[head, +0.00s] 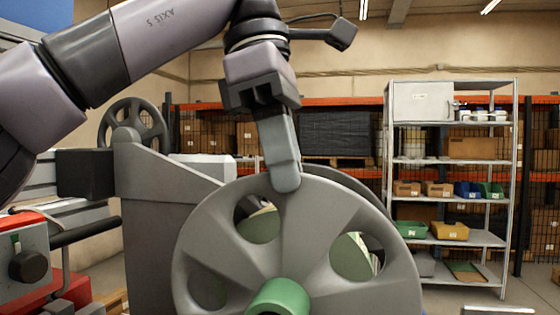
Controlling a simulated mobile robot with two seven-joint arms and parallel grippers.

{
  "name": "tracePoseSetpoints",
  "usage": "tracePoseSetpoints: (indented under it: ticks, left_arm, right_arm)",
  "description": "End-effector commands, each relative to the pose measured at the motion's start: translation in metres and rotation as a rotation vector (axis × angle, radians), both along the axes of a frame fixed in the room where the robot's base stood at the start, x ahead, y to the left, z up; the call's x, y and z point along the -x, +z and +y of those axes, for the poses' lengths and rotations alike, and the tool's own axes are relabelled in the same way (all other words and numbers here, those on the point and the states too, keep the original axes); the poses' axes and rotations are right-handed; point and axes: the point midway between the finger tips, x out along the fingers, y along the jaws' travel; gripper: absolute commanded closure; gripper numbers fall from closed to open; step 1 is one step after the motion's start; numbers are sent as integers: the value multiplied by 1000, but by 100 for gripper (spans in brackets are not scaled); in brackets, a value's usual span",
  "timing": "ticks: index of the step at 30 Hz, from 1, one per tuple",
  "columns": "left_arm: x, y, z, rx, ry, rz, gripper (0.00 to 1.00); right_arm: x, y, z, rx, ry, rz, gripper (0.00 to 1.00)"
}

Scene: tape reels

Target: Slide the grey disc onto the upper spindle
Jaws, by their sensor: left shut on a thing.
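The large grey disc (335,260) fills the lower middle of the head view, its lower part cut off by the frame edge. It has several rounded openings and a green hub (280,298) at its centre. A second rim edge shows behind it at the upper right. My left gripper (287,182) points down and is shut on the disc's top rim. A grey upright stand (165,225) is behind and left of the disc, with a darker spoked wheel (152,118) at its top. I cannot make out a bare upper spindle. My right gripper is not in view.
A metal shelf unit (450,162) with several bins and boxes stands at the right. Orange racking with boxes (225,140) runs along the back wall. Red and grey equipment (28,262) with a black knob is at the lower left. Floor at the right looks clear.

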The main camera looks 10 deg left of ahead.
Motion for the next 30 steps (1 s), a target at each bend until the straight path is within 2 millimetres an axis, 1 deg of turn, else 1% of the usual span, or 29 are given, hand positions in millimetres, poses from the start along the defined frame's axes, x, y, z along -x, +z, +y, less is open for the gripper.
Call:
tracePoseSetpoints:
  ticks: [12,22,28,30]
  left_arm:
    - [-2,1,0,1,0,-2,100]
    - [-11,1,0,2,2,-3,100]
    - [-12,1,0,2,2,-3,100]
    - [-12,1,0,2,2,-3,75]
  right_arm:
    - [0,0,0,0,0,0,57]
    - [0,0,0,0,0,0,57]
    - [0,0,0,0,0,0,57]
    - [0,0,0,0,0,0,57]
